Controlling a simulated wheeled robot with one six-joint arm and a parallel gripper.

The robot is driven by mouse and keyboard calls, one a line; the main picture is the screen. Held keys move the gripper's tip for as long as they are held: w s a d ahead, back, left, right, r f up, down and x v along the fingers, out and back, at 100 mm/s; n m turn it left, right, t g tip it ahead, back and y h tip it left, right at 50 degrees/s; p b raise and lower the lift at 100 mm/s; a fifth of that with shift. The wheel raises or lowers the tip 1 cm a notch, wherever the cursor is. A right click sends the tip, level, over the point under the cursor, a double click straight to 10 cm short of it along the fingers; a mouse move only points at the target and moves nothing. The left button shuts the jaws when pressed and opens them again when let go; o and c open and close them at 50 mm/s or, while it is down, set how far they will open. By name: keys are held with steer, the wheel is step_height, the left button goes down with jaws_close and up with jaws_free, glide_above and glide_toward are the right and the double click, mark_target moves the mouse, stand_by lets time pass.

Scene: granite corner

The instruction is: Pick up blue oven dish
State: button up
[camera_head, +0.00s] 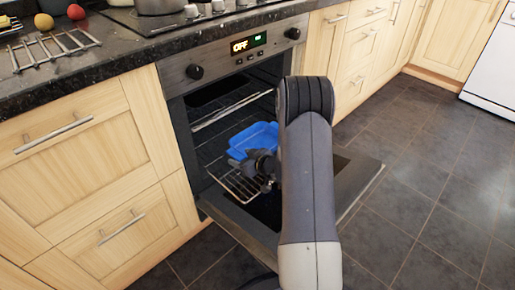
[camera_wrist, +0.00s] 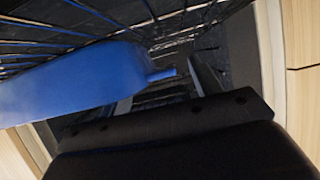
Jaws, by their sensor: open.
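The blue oven dish (camera_head: 256,136) sits on the pulled-out wire rack inside the open oven. My gripper (camera_head: 258,168) is at the near side of the dish, with my arm reaching down over the open door. In the wrist view the dish (camera_wrist: 75,82) fills the left side, and its narrow tab (camera_wrist: 161,75) points toward the space between the fingers. My gripper (camera_wrist: 165,90) is open there, one finger right of the tab, the other partly behind the dish. I cannot tell whether either finger touches it. My arm hides part of the scene right of the dish.
The oven door (camera_head: 350,185) is folded down low in front. The wire rack (camera_head: 238,186) sticks out over it. The control panel (camera_head: 245,52) and worktop edge (camera_head: 120,70) stand above the opening. Wooden cabinets (camera_head: 75,150) flank the oven. Tiled floor (camera_head: 430,180) is clear at the right.

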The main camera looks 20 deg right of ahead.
steer(key=shift+w+a+f, duration=0.25)
steer(key=shift+w, duration=0.4)
steer(key=shift+c, duration=0.3)
jaws_close()
steer(key=shift+r, duration=0.1)
